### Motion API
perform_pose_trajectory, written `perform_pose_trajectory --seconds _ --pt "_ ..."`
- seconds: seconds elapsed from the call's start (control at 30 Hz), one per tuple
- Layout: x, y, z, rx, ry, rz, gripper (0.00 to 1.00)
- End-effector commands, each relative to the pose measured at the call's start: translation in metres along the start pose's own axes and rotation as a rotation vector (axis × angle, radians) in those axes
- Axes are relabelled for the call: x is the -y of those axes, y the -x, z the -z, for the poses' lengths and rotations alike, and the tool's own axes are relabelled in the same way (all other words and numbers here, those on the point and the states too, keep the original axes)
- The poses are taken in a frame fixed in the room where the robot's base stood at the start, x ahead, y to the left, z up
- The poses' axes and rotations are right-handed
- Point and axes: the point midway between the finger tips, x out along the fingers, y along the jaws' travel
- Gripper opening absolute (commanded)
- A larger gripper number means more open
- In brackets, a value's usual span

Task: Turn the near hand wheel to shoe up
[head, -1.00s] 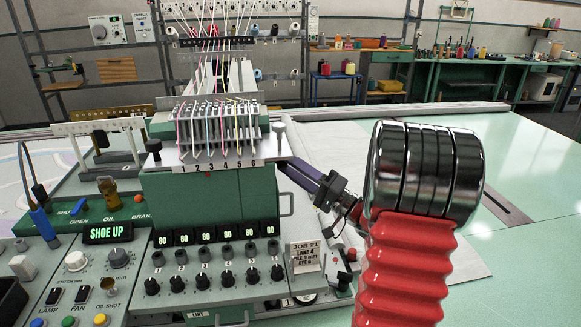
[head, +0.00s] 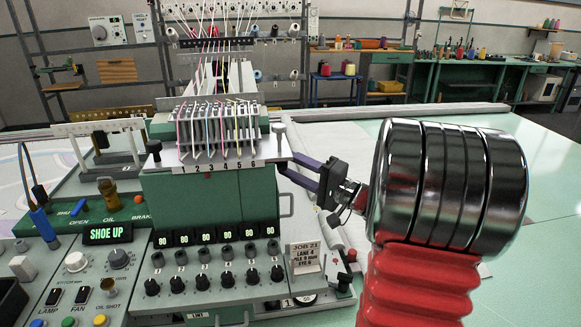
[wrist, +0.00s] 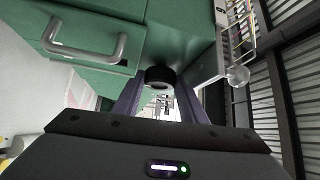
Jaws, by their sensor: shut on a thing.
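The green tufting head (head: 212,203) stands left of centre in the head view, with a lit display (head: 107,233) reading "SHOE UP". My gripper (head: 288,170) reaches in from the right with its two purple fingers against the head's right side. In the wrist view, a black round knob (wrist: 160,77), which appears to be the near hand wheel, sits at the green housing between the fingertips (wrist: 158,88). My gripper is shut on it. The knob is hidden in the head view, and no turn mark can be read on it.
A control panel (head: 75,285) with knobs and switches is at the left front. A job card (head: 304,257) stands just below my gripper. A metal handle (wrist: 85,40) sticks out of the green housing. The pale green table (head: 535,215) is mostly clear at right.

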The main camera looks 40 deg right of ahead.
Motion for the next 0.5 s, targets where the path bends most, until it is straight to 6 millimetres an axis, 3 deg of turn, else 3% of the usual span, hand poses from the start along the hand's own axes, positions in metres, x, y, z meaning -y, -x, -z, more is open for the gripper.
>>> perform_pose_trajectory --seconds 0.5 --pt "-0.0003 0.0003 -0.0004 0.0 -0.135 -0.138 0.16"
